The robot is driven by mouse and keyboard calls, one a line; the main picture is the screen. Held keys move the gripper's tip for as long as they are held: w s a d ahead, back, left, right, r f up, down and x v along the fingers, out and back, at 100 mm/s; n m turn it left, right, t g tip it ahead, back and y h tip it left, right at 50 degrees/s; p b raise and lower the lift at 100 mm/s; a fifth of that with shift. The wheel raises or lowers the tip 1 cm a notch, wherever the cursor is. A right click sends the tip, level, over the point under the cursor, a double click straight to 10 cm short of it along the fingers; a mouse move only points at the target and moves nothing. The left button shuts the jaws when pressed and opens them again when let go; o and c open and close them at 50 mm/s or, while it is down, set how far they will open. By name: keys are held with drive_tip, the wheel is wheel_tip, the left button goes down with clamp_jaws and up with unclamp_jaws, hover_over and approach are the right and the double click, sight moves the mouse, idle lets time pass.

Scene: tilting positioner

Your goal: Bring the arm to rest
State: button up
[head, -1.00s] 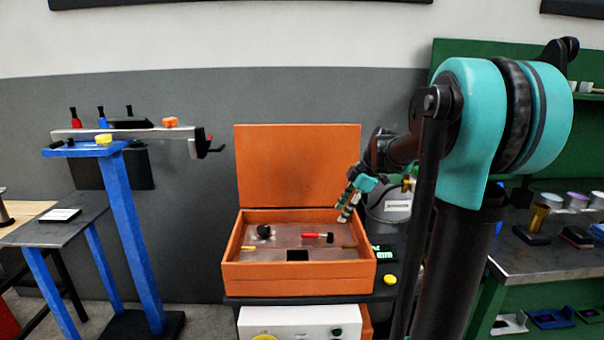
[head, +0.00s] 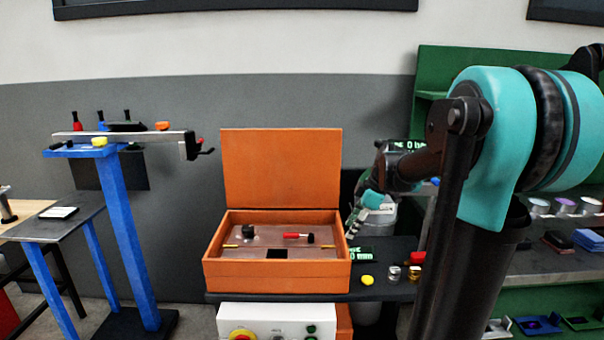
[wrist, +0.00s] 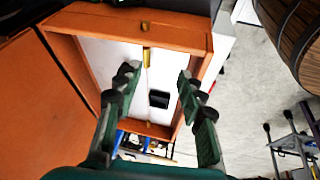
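My gripper (head: 355,221) hangs at the right edge of the open orange box (head: 277,284) in the head view, under my teal and black arm. In the wrist view my gripper (wrist: 156,88) has its two green and black fingers spread apart, with nothing between them. The box's pale inner floor and a small black square opening (wrist: 159,99) show beyond the fingers. Inside the box in the head view lie a red-handled tool (head: 297,236) and a dark round knob (head: 248,229). The lid (head: 281,168) stands upright at the back.
A dark bench (head: 395,290) right of the box holds a yellow button (head: 367,281) and small metal pieces. A blue stand (head: 128,230) with a rail is at left. A green shelf (head: 440,75) is at right. A wooden barrel (wrist: 296,40) shows in the wrist view.

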drive_tip(key=s+d+f+m+t+h, duration=0.1)
drive_tip(key=s+f+m+h, duration=0.1)
drive_tip(key=s+f+m, duration=0.6)
drive_tip(key=s+d+f+m+t+h, duration=0.1)
drive_tip(key=s+d+f+m+h, duration=0.1)
drive_tip(key=s+f+m, duration=0.5)
drive_tip(key=s+m, duration=0.1)
drive_tip(key=s, duration=0.5)
drive_tip(key=shift+s+d+f+m, duration=0.25)
drive_tip(key=shift+s+f+m, duration=0.05)
drive_tip(key=shift+s+f, duration=0.1)
